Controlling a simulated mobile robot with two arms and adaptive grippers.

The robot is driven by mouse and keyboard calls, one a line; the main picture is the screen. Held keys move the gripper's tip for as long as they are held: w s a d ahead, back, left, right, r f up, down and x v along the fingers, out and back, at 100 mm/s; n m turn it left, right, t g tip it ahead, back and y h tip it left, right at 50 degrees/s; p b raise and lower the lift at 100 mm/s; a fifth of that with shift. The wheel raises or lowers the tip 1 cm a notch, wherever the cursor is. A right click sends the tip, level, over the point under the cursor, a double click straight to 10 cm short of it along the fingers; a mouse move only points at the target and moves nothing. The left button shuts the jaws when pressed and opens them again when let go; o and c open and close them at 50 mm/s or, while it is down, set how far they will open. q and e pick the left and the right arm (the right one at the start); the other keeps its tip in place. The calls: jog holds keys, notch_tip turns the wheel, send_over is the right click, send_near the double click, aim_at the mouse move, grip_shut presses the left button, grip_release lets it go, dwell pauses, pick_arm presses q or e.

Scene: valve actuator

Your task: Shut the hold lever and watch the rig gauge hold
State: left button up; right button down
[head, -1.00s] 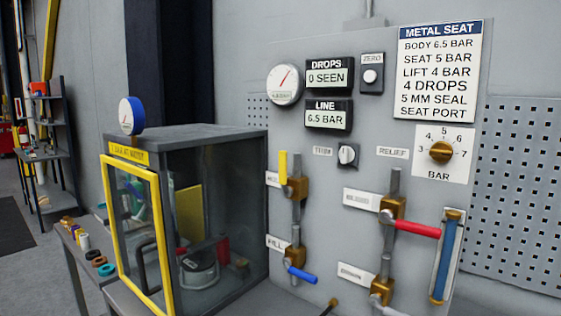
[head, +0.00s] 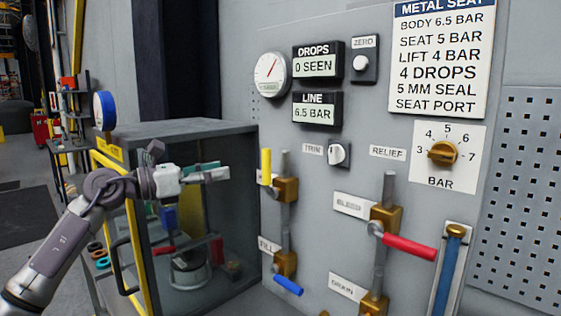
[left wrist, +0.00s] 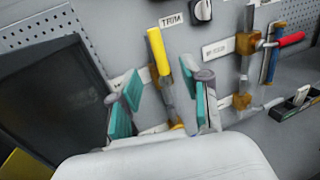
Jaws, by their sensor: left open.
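The yellow lever (head: 266,167), which I take for the hold lever, stands upright on its brass valve at the panel's left; its label is mostly hidden. My left gripper (head: 220,171) is open, just left of this lever in the head view. In the left wrist view its teal-padded fingers (left wrist: 163,100) are spread, with the yellow lever (left wrist: 158,50) showing between and beyond them; I see no contact. The round rig gauge (head: 271,76) has a red needle pointing up and right. The LINE display (head: 317,112) reads 6.5 BAR. My right gripper is not in view.
A blue fill lever (head: 288,286) is below the yellow one, and a red bleed lever (head: 409,247) sticks out to the right.

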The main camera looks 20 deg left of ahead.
aim_at(264, 161)
pick_arm(q)
jog(key=shift+y, duration=0.3)
jog(key=p+x, duration=0.3)
jog(key=x, duration=0.3)
jog(key=p+x, duration=0.4)
jog(key=x, duration=0.2)
jog(key=shift+w+r, duration=0.2)
jog(key=shift+r, duration=0.05)
jog(key=shift+w+d+f, duration=0.15)
jog(key=shift+w+d, duration=0.05)
jog(key=shift+w, duration=0.15)
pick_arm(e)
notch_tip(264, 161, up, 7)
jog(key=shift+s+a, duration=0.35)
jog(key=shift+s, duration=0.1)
pick_arm(q)
grip_shut()
